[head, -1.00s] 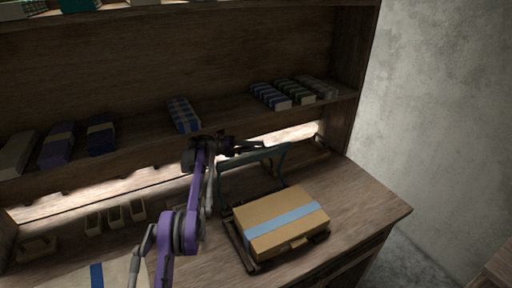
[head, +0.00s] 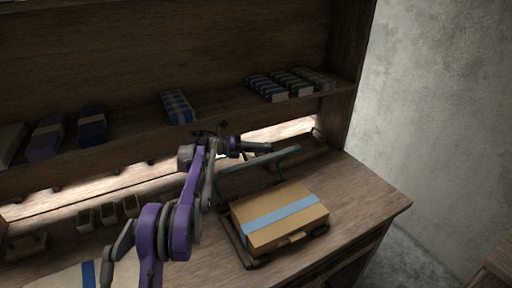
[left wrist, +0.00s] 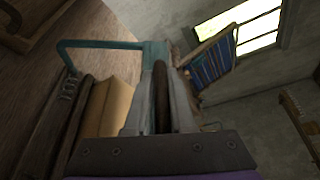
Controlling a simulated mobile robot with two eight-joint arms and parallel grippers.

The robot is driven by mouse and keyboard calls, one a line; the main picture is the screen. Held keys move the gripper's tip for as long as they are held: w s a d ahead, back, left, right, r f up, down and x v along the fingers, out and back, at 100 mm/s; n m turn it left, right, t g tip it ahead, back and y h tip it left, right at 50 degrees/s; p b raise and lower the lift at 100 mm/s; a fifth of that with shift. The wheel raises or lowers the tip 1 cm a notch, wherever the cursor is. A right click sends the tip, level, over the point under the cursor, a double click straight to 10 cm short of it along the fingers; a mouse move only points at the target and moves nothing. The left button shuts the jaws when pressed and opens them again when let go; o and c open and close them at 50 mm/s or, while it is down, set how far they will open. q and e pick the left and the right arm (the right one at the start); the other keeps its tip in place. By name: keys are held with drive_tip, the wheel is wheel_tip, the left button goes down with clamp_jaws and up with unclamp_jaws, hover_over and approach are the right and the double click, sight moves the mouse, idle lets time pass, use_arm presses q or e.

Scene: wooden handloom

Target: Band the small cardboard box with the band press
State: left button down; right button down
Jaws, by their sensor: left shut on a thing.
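A small cardboard box (head: 280,221) lies flat on the band press (head: 245,252), with a light blue band (head: 283,214) across its top. The press's teal bar frame (head: 258,161) is tilted back behind the box. My left gripper (head: 262,148) is at the bar, behind and above the box. In the left wrist view its fingers (left wrist: 160,95) are shut on a dark brown piece joined to the teal frame (left wrist: 100,44), seemingly the press handle. The box (left wrist: 115,108) shows beside them. My right gripper is not in view.
A shelf above the worktop holds several wrapped bundles (head: 180,107). Small wooden trays (head: 108,214) stand at the back left, and a pale sheet with a blue strip (head: 88,273) lies at the front left. The worktop right of the press (head: 365,205) is clear.

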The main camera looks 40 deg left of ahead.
use_arm(q)
drive_tip(key=s+d+f+m+y+b, duration=0.1)
drive_tip(key=s+d+f+m, duration=0.1)
drive_tip(key=d, duration=0.3)
drive_tip(key=s+d+f+m+y+b, duration=0.1)
drive_tip(key=s+d+f+m+b, duration=0.1)
drive_tip(key=s+d+f, duration=0.1)
drive_tip(key=s+d+f+m+y+b, duration=0.1)
drive_tip(key=s+d+f+m+y, duration=0.1)
drive_tip(key=d, duration=0.4)
drive_tip(key=shift+s+d+f+m+t+b, duration=0.2)
drive_tip(key=shift+f+m, duration=0.1)
drive_tip(key=shift+f, duration=0.2)
drive_tip(key=shift+s+d+f+m+t+b, duration=0.1)
drive_tip(key=shift+d+f+m, duration=0.15)
drive_tip(key=shift+f, duration=0.2)
drive_tip(key=shift+s+d+f+m+y, duration=0.2)
drive_tip(key=shift+d+f+m+y, duration=0.15)
drive_tip(key=shift+f, duration=0.45)
drive_tip(key=c, duration=1)
unclamp_jaws()
drive_tip(key=shift+o, duration=0.8)
drive_tip(key=shift+d, duration=0.1)
drive_tip(key=shift+a, duration=0.25)
